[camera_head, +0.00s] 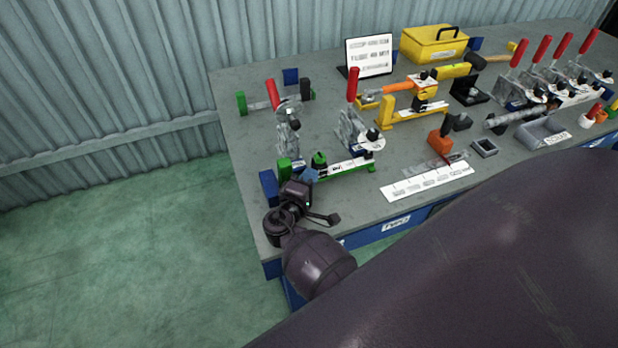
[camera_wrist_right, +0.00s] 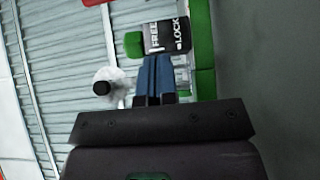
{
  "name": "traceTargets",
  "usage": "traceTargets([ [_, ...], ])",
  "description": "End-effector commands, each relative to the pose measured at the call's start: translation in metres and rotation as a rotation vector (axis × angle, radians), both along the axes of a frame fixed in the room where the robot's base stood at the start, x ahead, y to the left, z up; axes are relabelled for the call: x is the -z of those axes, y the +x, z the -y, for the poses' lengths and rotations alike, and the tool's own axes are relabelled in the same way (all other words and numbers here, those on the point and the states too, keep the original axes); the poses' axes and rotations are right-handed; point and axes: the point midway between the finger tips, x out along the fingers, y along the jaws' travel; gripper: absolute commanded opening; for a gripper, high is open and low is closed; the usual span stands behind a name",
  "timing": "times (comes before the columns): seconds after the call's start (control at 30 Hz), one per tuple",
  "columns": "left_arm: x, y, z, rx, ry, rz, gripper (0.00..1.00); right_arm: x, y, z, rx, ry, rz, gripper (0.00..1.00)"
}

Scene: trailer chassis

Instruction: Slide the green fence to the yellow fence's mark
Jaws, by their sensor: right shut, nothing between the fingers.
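The green fence (camera_head: 345,169) lies near the front left of the grey bench, with green end blocks, a black-and-white scale strip and a green-and-black knob (camera_head: 319,159). The yellow fence (camera_head: 417,113) sits farther back and right, with a similar strip. My right gripper (camera_head: 309,176) is at the green fence's left part, close to the knob. In the right wrist view its blue fingers (camera_wrist_right: 154,78) are together and empty, just before a black FREE/LOCK label (camera_wrist_right: 166,36). A green knob end (camera_wrist_right: 133,45) and green bar (camera_wrist_right: 202,50) show beside it. Contact cannot be told. My left gripper is out of view.
Red-handled toggle clamps (camera_head: 353,88) stand behind the green fence, with more (camera_head: 541,53) at the right. A white marked strip (camera_head: 428,181) and an orange block (camera_head: 439,142) lie to the right. A blue block (camera_head: 268,187) is at the left edge. A yellow toolbox (camera_head: 433,44) stands behind.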

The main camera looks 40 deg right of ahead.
Motion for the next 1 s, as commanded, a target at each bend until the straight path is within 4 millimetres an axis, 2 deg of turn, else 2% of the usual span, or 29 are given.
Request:
traceTargets([
  [0.13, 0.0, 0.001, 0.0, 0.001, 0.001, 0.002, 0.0, 0.001, -0.002, 0.007, 0.001, -0.002, -0.001, 0.0],
  [0.3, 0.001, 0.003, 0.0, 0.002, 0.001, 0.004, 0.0, 0.0, -0.008, 0.033, 0.003, -0.004, 0.0, 0.0],
  [0.4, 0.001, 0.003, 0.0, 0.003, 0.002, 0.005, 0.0, 0.0, -0.01, 0.04, 0.001, -0.002, 0.0, 0.0],
  [0.77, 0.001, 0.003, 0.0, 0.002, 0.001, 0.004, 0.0, 0.0, -0.011, 0.037, 0.0, 0.0, 0.0, 0.0],
  [1.0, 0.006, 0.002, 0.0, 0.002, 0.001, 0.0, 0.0, 0.002, -0.027, 0.012, 0.001, 0.003, -0.002, 0.0],
])
